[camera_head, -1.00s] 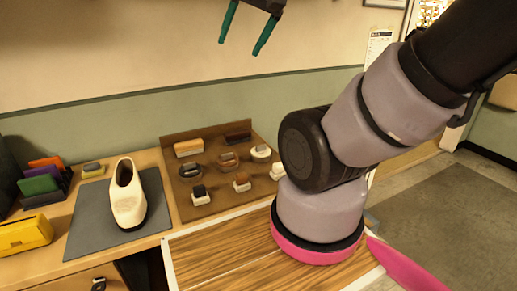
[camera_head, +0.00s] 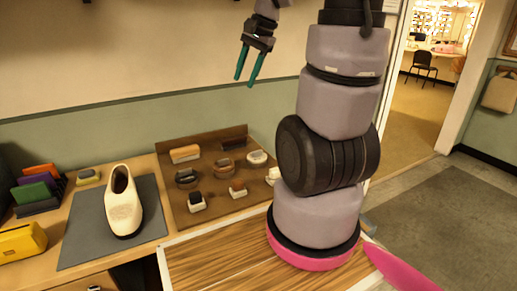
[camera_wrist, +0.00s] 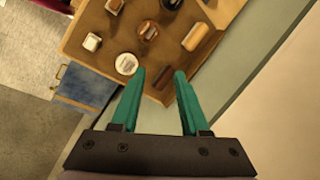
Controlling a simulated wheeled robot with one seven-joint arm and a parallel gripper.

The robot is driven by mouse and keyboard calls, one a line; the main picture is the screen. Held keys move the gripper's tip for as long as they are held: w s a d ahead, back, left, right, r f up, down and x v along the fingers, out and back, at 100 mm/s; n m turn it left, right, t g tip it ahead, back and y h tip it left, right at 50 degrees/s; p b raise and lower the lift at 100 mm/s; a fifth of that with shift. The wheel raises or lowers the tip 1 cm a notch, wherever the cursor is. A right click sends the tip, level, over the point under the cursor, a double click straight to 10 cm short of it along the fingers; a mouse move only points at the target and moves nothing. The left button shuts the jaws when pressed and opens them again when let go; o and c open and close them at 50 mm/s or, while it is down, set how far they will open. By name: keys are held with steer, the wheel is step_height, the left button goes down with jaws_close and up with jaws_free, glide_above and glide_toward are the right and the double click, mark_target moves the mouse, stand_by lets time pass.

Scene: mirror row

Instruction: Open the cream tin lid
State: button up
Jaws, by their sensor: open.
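A small round pale tin (camera_head: 257,158), which looks like the cream tin, sits near the right edge of the brown board. It also shows in the wrist view (camera_wrist: 126,64) with its round top facing up; the lid looks shut, though its hinge or rim is too small to make out. My gripper (camera_head: 245,80) has two green fingers, spread apart and empty, and hangs well above the back of the board. In the wrist view my gripper (camera_wrist: 159,73) points down toward the board, with the tin just left of the left fingertip and not touched.
The brown board (camera_head: 208,204) holds several brushes and small blocks close together. A cream shoe (camera_head: 123,205) stands on a grey mat (camera_head: 84,238) to the left. A yellow case (camera_head: 22,241) lies at the far left. The wall is behind the board.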

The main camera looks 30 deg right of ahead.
steer(key=w+d+f+m+g, duration=0.2)
steer(key=w+d+f+m, duration=0.3)
steer(key=f, duration=0.5)
steer(key=m+y, duration=0.2)
glide_toward(257, 154)
steer(key=shift+g+h, duration=0.3)
steer(key=shift+g, duration=0.1)
steer(key=x, duration=0.2)
steer(key=w+x, duration=0.1)
steer(key=x, duration=0.4)
steer(key=shift+w+a+f, duration=0.15)
steer(key=shift+a, duration=0.15)
jaws_close()
